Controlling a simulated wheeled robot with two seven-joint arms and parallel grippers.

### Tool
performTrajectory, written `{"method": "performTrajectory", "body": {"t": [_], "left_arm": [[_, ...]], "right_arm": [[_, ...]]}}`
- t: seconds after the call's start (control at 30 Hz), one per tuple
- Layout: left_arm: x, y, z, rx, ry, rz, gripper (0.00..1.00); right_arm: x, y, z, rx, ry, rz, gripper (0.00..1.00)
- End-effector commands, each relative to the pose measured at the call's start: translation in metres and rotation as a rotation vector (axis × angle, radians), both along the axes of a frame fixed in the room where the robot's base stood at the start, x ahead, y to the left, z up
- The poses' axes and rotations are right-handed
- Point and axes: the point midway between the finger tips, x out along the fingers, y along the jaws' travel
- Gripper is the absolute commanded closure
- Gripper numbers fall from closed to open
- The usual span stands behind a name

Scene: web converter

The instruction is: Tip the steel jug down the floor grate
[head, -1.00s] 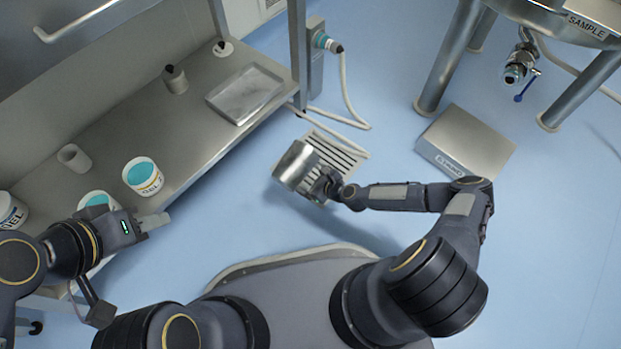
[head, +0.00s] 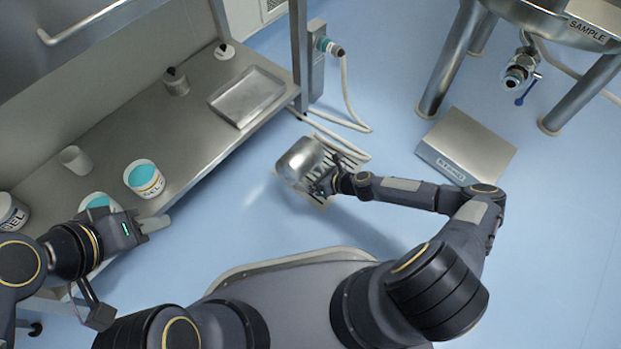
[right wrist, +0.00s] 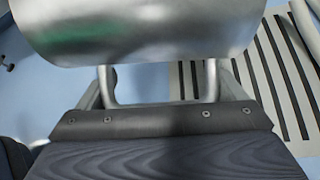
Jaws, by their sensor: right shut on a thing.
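The steel jug (head: 299,160) is held by my right gripper (head: 326,181) over the near left part of the floor grate (head: 343,154). The jug is tilted, with its rounded side facing up in the head view; its mouth and contents are hidden. In the right wrist view the jug body (right wrist: 140,30) fills the top and its handle (right wrist: 211,82) runs down into my gripper. The slotted grate (right wrist: 275,75) shows at the right of that view. My left gripper (head: 152,223) is at the bench's near edge, beside a tub; its jaw opening is unclear.
The steel bench (head: 190,143) carries a shallow tray (head: 247,96), a gel tub (head: 144,178), a small cup (head: 75,159) and weights. A steel platform scale (head: 466,146) and a legged vessel (head: 550,20) stand at right. A hose (head: 346,100) lies behind the grate.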

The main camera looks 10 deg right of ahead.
Motion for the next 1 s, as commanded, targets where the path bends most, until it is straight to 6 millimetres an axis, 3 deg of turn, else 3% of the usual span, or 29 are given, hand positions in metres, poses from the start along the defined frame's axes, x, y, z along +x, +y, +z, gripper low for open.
{"method": "performTrajectory", "body": {"t": [0.43, 1.0], "left_arm": [[0.0, 0.0, 0.0002, 0.0, 0.0, 0.0, 0.64], [0.0, 0.0001, 0.0001, 0.0, 0.0, 0.0, 0.64]], "right_arm": [[0.0022, -0.0011, 0.0099, 0.107, 0.085, 0.001, 0.76], [0.002, -0.0012, 0.0102, 0.114, 0.092, 0.001, 0.76]]}}
